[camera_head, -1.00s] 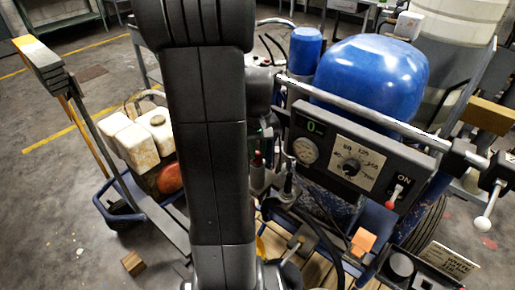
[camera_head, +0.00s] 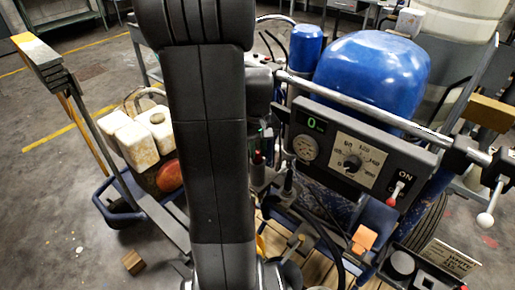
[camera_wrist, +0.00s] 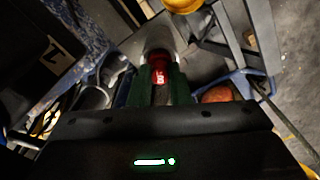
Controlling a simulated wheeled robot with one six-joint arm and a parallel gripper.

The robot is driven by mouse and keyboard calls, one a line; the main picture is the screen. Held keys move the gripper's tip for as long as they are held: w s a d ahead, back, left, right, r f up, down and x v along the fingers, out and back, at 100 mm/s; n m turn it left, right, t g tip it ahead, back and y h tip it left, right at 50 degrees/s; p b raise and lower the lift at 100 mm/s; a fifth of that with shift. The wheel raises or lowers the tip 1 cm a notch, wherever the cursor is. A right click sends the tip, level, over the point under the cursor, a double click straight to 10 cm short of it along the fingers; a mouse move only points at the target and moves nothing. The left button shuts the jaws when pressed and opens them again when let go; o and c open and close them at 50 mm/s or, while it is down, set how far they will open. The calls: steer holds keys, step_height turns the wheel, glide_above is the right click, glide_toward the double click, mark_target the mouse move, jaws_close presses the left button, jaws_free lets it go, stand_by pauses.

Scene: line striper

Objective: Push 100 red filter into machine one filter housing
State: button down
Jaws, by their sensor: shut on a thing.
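The red filter (camera_wrist: 160,73), with the printed number 100, shows in the middle of the wrist view. My gripper (camera_wrist: 158,90) is shut on it, with a dark green finger on each side. A pale metal cylinder (camera_wrist: 157,54), which looks like the filter housing, lies directly beyond the red filter, in line with it. I cannot tell how far the filter is inside it. In the head view a small red piece (camera_head: 257,158) shows beside my arm, next to the machine; most of my gripper is hidden there.
The control panel (camera_head: 350,150) with a dial and ON switch stands close right of my arm, under a long handlebar (camera_head: 370,105). A blue tank (camera_head: 372,75) is behind. White jugs (camera_head: 140,140) stand left. A wooden block (camera_head: 133,262) lies on the floor.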

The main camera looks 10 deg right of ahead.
steer(key=shift+f+b, duration=0.4)
steer(key=shift+f, duration=0.15)
steer(key=c, duration=0.9)
jaws_free()
steer(key=shift+c, duration=0.2)
steer(key=shift+r+p, duration=3)
steer(key=shift+r, duration=0.5)
steer(key=shift+f, duration=0.15)
step_height(320, 180, down, 7)
steer(key=b, duration=0.6)
